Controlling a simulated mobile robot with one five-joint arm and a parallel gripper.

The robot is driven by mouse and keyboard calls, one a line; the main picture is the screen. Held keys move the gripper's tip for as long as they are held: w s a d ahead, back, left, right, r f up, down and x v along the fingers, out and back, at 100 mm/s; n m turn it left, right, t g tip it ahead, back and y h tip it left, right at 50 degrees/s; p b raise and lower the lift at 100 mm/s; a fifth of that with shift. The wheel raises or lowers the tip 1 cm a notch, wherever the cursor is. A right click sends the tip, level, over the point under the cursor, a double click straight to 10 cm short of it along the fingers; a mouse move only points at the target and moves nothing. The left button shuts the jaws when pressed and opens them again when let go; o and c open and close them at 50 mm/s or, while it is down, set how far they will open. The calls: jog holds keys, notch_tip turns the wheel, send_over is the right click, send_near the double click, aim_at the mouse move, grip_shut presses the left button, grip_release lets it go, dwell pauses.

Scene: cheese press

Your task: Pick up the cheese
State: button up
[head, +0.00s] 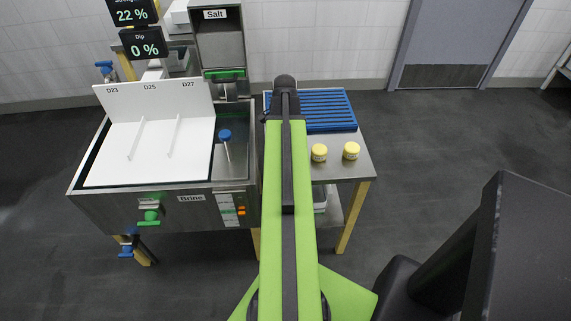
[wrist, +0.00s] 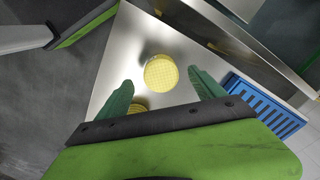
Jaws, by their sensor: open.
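Two small round yellow cheeses stand apart on the steel table (head: 359,167) in the head view, one nearer my arm (head: 319,153) and one to its right (head: 351,150). In the wrist view, one cheese (wrist: 161,72) shows its ridged top just beyond and between the fingertips. A second cheese (wrist: 138,108) is partly hidden behind the left finger and the gripper body. My gripper (wrist: 161,79) is open, with green fingers spread wide and nothing held. In the head view my arm hides the gripper's fingers.
A blue slatted rack (head: 325,110) lies at the back of the table and shows at right in the wrist view (wrist: 264,108). Left of my arm stands the brine tank (head: 160,205) with a white divided board (head: 105,165). The salt bin (head: 217,45) stands behind it. Floor at right is clear.

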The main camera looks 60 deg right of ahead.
jog(key=f+b, duration=0.5)
jog(key=shift+d+f, duration=0.2)
jog(key=shift+s+r, duration=0.1)
jog(key=shift+r, duration=0.05)
jog(key=shift+c, duration=0.2)
jog(key=c, duration=1.5)
jog(key=shift+r, duration=0.1)
jog(key=shift+r+p, duration=0.55)
jog(key=shift+p, duration=0.1)
notch_tip(320, 180, up, 4)
jog(key=p, duration=0.4)
jog(key=shift+s+d+r+p, duration=0.8)
jog(key=shift+s+r+p, duration=0.15)
jog(key=shift+s, duration=0.85)
jog(key=shift+s+d+r+p, duration=0.75)
jog(key=shift+s+r+p, duration=0.25)
jog(key=shift+s, duration=0.75)
jog(key=shift+s+d+r+p, duration=0.8)
jog(key=shift+s+r+p, duration=0.15)
jog(key=shift+s, duration=0.85)
